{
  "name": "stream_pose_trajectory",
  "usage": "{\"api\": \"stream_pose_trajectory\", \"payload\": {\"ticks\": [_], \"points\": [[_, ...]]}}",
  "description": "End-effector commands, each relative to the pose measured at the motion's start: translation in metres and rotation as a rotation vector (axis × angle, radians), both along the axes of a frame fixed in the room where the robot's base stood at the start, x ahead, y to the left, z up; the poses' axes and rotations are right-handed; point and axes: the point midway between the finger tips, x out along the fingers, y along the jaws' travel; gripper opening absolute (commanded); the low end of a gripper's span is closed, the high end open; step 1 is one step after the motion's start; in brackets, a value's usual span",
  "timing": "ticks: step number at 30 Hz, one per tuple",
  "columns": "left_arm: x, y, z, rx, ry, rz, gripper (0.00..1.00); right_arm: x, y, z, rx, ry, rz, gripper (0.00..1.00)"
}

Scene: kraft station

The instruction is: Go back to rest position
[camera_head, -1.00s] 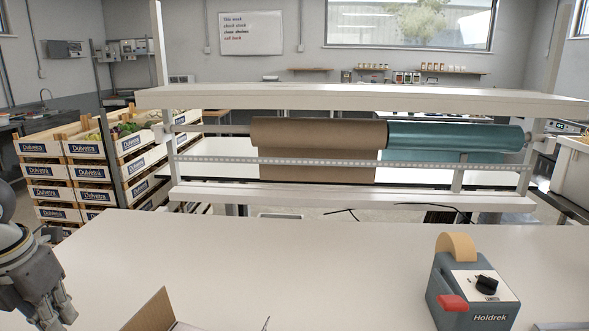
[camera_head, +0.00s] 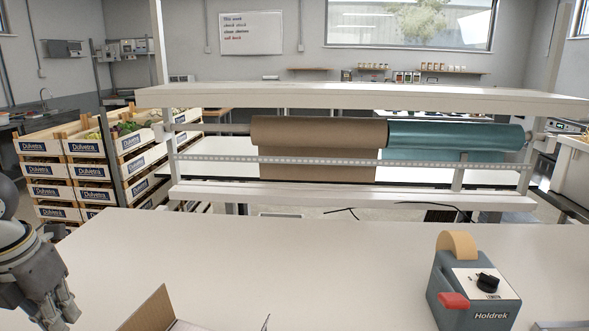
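My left gripper (camera_head: 57,305) hangs at the lower left edge of the head view, over the left end of the white table (camera_head: 260,262). Its fingers point down and nothing shows between them; how far apart they are is hard to tell from this angle. It is apart from the open cardboard box (camera_head: 150,312), whose flap shows at the bottom edge of the view. My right gripper is outside the view.
A grey tape dispenser (camera_head: 474,290) stands at the table's right. Behind the table a rack holds a brown paper roll (camera_head: 318,132) and a teal roll (camera_head: 455,136). Stacked crates (camera_head: 85,147) stand at the back left. The table's middle is clear.

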Motion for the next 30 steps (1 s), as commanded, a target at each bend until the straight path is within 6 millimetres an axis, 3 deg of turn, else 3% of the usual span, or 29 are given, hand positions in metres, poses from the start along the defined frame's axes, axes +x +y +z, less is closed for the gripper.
{"api": "stream_pose_trajectory", "payload": {"ticks": [9, 20, 30], "points": [[-0.007, -0.026, 0.000, 0.001, 0.000, -0.001, 0.00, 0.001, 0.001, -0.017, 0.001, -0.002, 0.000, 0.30], [-0.008, -0.028, 0.000, 0.000, 0.000, 0.000, 0.00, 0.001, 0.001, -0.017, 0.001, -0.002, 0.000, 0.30], [-0.013, -0.050, -0.011, 0.003, -0.001, -0.002, 0.00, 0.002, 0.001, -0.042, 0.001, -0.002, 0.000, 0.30]]}}
